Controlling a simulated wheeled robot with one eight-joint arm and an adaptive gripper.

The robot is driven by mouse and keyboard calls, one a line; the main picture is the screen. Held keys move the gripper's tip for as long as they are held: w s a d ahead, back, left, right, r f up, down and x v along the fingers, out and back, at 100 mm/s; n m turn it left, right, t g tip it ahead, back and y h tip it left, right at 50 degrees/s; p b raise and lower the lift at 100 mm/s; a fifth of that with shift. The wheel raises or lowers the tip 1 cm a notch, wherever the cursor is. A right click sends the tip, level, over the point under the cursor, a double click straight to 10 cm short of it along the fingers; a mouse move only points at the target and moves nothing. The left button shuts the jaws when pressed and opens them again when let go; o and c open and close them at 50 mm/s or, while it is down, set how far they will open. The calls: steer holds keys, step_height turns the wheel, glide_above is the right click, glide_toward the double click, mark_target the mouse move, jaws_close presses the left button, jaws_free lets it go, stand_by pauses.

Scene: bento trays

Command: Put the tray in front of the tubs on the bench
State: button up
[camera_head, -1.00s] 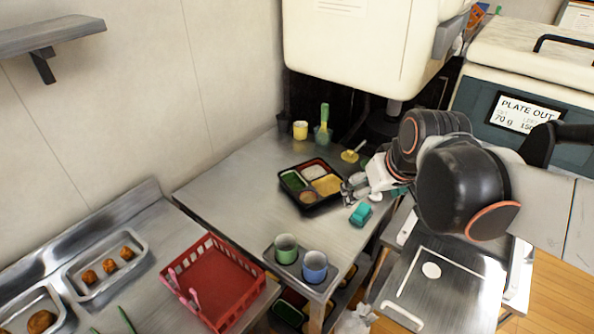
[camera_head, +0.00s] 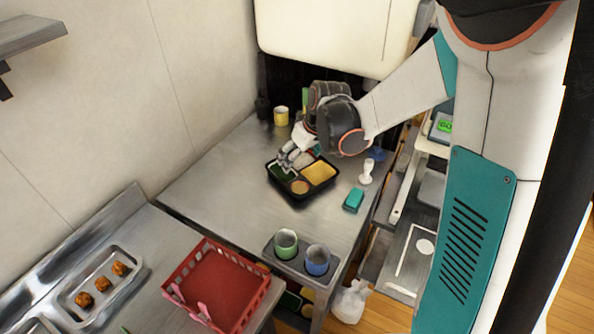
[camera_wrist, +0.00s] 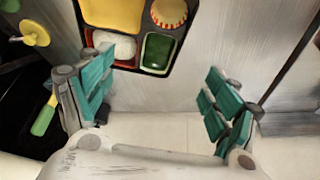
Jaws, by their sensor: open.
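The black tray (camera_head: 297,198) lies on the steel bench (camera_head: 215,190), with green, yellow, orange-brown and white fillings in its compartments. It also shows at the top of the wrist view (camera_wrist: 142,71). The green tub (camera_head: 286,244) and the blue tub (camera_head: 318,260) stand in a grey holder at the bench's near corner, apart from the tray. My gripper (camera_head: 288,158) is over the tray's far left edge in the head view and hides part of it. In the wrist view my gripper (camera_wrist: 162,85) has its fingers spread, with nothing held. I cannot tell whether a finger touches the tray.
A teal block (camera_head: 353,200) and a white upright item (camera_head: 367,172) stand right of the tray. A yellow cup (camera_head: 281,116) is at the back. A red crate (camera_head: 215,285) sits at the near left. Bench surface is clear between tray and tubs.

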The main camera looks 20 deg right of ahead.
steer(key=b, duration=0.2)
glide_above(289, 178)
steer(key=s+d, duration=0.1)
steer(key=s, duration=0.1)
step_height(289, 178, down, 6)
steer(key=shift+w+d+f, duration=0.15)
steer(key=shift+f, duration=0.05)
steer(key=b+x, duration=0.1)
steer(key=x, duration=0.1)
steer(key=b+x, duration=0.1)
steer(key=x, duration=0.2)
steer(key=shift+s+f, duration=0.2)
steer(key=shift+r, duration=0.1)
steer(key=shift+s, duration=0.15)
steer(key=c, duration=1.2)
steer(key=shift+c, duration=0.2)
steer(key=shift+r, duration=0.1)
